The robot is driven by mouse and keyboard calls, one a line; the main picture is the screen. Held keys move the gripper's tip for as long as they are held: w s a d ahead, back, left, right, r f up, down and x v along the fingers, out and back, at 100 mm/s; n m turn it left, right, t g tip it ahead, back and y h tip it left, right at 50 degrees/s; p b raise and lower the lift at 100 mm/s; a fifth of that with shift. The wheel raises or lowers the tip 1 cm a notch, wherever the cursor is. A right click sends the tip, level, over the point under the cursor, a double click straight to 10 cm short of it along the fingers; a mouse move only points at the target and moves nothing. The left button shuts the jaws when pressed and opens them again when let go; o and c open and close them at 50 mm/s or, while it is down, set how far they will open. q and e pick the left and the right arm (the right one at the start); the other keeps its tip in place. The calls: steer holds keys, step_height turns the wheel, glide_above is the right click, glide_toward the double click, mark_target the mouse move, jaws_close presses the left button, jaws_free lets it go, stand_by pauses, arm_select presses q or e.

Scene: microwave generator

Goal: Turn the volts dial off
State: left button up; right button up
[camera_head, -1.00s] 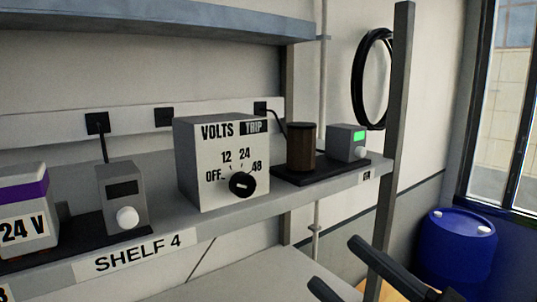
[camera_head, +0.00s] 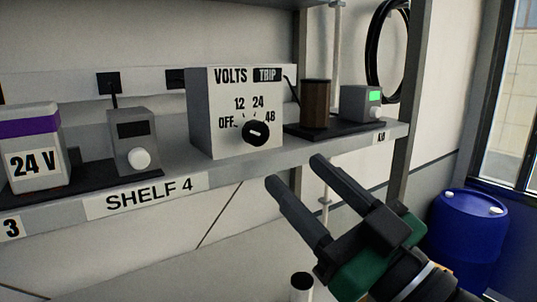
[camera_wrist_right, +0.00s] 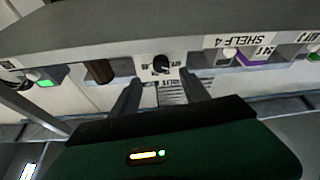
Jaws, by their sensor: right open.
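The volts box (camera_head: 200,110) is a light grey unit on the shelf, with VOLTS, a TRIP label, and OFF, 12, 24 and 48 marks on its front. Its black round dial (camera_head: 255,133) has a short white mark; I cannot tell exactly which setting it points at. My right gripper (camera_head: 296,172) is open and empty, below and right of the dial, apart from it. In the right wrist view the dial (camera_wrist_right: 161,64) appears upside down, ahead of and between the two open fingers (camera_wrist_right: 160,96). My left gripper is not in view.
The shelf (camera_head: 230,172) carries a 24 V battery (camera_head: 35,150) and a grey meter with a white knob (camera_head: 134,140) at left. A brown cylinder (camera_head: 315,105) and a green-screen meter (camera_head: 361,103) stand right of the box. A post (camera_head: 415,110) and blue barrel (camera_head: 467,235) are at right.

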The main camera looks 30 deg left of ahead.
mark_target(261, 141)
steer(key=p+x, duration=0.3)
steer(key=x, duration=0.5)
steer(key=shift+w+a, duration=0.1)
steer(key=shift+a, duration=0.45)
steer(key=shift+d, duration=0.45)
steer(key=c, duration=0.4)
jaws_close()
